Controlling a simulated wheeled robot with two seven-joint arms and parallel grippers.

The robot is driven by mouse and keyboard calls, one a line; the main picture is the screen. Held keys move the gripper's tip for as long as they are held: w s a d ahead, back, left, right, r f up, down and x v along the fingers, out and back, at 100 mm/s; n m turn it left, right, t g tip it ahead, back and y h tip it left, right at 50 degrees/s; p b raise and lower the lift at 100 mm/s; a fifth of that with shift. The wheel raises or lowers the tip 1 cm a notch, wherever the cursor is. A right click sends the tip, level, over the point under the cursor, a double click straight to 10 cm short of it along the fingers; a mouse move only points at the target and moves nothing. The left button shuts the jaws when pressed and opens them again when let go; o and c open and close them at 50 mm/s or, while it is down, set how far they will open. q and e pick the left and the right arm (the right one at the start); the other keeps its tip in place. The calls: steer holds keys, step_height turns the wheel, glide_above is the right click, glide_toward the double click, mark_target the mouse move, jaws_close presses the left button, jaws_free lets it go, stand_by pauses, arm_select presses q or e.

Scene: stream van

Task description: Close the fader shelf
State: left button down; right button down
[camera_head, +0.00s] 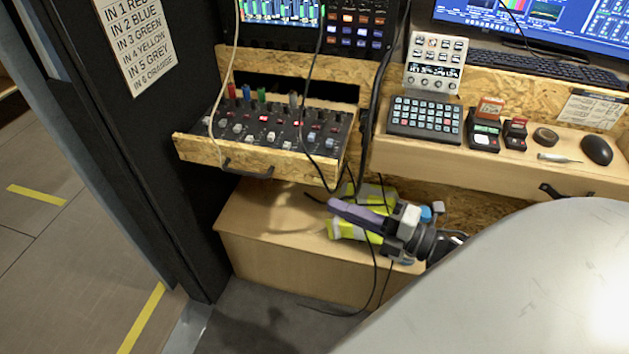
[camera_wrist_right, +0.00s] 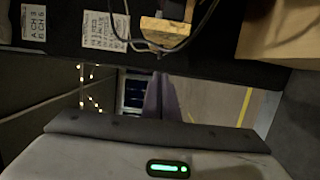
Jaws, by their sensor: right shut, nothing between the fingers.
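The fader shelf (camera_head: 190,151) is a wooden drawer pulled out at the centre left in the head view. It holds a dark mixer panel (camera_head: 262,132) with faders and several cable plugs. A black handle (camera_head: 246,171) is on its front face. My right gripper (camera_head: 334,205) is below and to the right of the shelf's front, apart from the handle, with its purple fingers pointing left. It is shut and empty. The fingers also show in the right wrist view (camera_wrist_right: 160,97), with a wooden piece (camera_wrist_right: 166,32) above them, perhaps the shelf. My left gripper is not in view.
Black cables (camera_head: 328,130) hang across the shelf front. A wooden desk (camera_head: 480,168) with a keypad and mouse is at right. A dark partition (camera_head: 130,130) stands left.

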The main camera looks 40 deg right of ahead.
mark_target(319, 170)
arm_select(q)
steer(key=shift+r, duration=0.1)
arm_select(e)
steer(key=shift+w, duration=4.7)
